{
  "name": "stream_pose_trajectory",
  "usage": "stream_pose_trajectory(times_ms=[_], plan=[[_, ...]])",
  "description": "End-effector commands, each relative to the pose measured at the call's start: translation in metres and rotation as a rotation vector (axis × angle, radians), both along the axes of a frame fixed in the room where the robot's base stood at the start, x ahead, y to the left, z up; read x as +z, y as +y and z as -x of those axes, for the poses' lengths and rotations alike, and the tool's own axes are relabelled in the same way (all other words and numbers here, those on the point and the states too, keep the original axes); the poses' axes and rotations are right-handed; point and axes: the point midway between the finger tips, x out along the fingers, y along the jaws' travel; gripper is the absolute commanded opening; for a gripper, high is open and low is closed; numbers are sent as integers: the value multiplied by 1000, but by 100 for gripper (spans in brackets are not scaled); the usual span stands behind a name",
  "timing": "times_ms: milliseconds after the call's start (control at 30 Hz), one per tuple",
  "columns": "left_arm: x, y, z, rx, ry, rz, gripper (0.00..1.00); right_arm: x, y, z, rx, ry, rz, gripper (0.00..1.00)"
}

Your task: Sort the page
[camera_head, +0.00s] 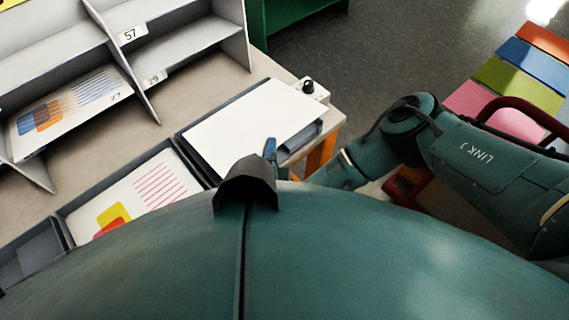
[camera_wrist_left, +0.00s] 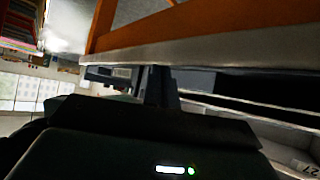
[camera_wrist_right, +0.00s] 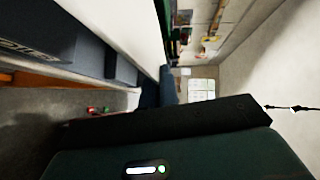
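In the head view a plain white sheet (camera_head: 246,122) lies on the dark tray (camera_head: 183,142) nearest the right end of the table. My right gripper (camera_head: 270,151) is at the front right edge of this sheet, partly hidden by my body. In the right wrist view its fingers (camera_wrist_right: 160,88) are close together beside a pale sheet-like edge; whether they pinch it is unclear. My left gripper (camera_wrist_left: 160,86) shows only in its wrist view, fingers together, beside the table edge. A page with pink lines and yellow and red shapes (camera_head: 140,192) lies in a second tray (camera_head: 66,212).
A grey shelf (camera_head: 199,44) with numbered compartments stands behind the trays. A page with orange and blue blocks (camera_head: 60,112) lies in the compartment marked 27. A small device with a black knob (camera_head: 308,88) sits at the table corner. A multicoloured slatted surface (camera_head: 505,78) is at right.

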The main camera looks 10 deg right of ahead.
Motion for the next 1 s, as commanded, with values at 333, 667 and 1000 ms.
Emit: stream_pose_trajectory(times_ms=[333, 667, 1000], plan=[[-8, -16, -5, -45, -67, 30, 0, -37, 14, -18, 0, 0, 0, 0], [-3, -20, -8, -58, -95, 37, 0, -51, 15, -20, 1, 0, 0, 0], [0, -21, -9, -59, -101, 39, 0, -51, 15, -20, 1, 0, -1, 11]])
